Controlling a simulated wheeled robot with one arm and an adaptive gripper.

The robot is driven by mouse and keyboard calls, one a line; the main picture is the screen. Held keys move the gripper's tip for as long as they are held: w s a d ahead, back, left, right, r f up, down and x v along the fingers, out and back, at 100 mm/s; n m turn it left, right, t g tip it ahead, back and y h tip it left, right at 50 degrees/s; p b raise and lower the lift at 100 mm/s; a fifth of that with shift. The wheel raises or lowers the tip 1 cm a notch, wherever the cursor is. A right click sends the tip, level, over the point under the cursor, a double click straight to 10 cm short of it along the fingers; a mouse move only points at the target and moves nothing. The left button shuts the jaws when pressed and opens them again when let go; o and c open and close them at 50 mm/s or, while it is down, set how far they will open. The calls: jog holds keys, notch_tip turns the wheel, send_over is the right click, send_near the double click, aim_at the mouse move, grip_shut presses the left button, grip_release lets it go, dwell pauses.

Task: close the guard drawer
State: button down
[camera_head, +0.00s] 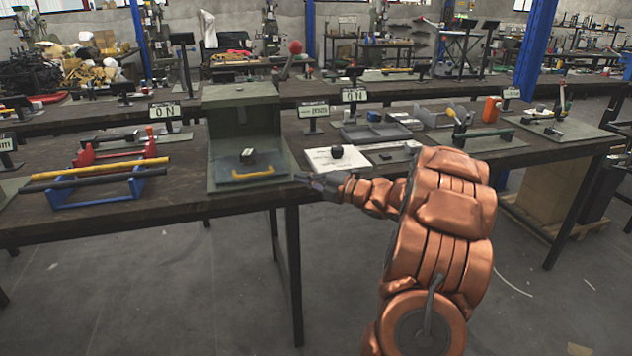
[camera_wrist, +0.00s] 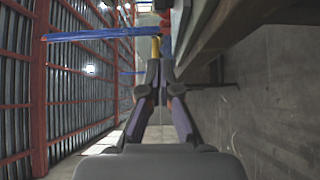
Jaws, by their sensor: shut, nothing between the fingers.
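The guard drawer is part of a grey-green press housing (camera_head: 243,112) on the near bench. Its low front part, with a yellow handle (camera_head: 253,176), sticks out of the housing toward me, so the drawer looks open. A small dark block (camera_head: 248,157) sits in it, behind the handle. A lever with a red knob (camera_head: 295,47) rises at the housing's right. My gripper (camera_head: 304,178) is shut and empty, right of the yellow handle and apart from it, near the bench's front edge. In the wrist view my closed fingers (camera_wrist: 155,76) point toward a small yellow piece (camera_wrist: 155,47), probably the handle.
A blue rack (camera_head: 95,190) with yellow and black bars stands left of the drawer. A white plate with a black knob (camera_head: 337,158) and grey trays (camera_head: 376,132) lie to the right. The bench's front edge (camera_head: 150,209) is close to my gripper. The floor in front is clear.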

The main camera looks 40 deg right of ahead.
aim_at(290, 167)
jog(key=shift+w+d, duration=0.2)
jog(key=shift+w, duration=0.6)
jog(key=shift+w+d, duration=0.2)
jog(key=shift+w, duration=0.55)
jog(key=shift+w+d, duration=0.2)
jog(key=shift+w, duration=0.6)
jog(key=shift+w+d+p, duration=0.25)
jog(key=shift+w+p, duration=0.05)
jog(key=shift+w, duration=0.15)
jog(key=shift+w+d, duration=0.3)
jog(key=shift+w, duration=0.5)
jog(key=shift+w+d, duration=0.25)
jog(key=shift+w, duration=0.55)
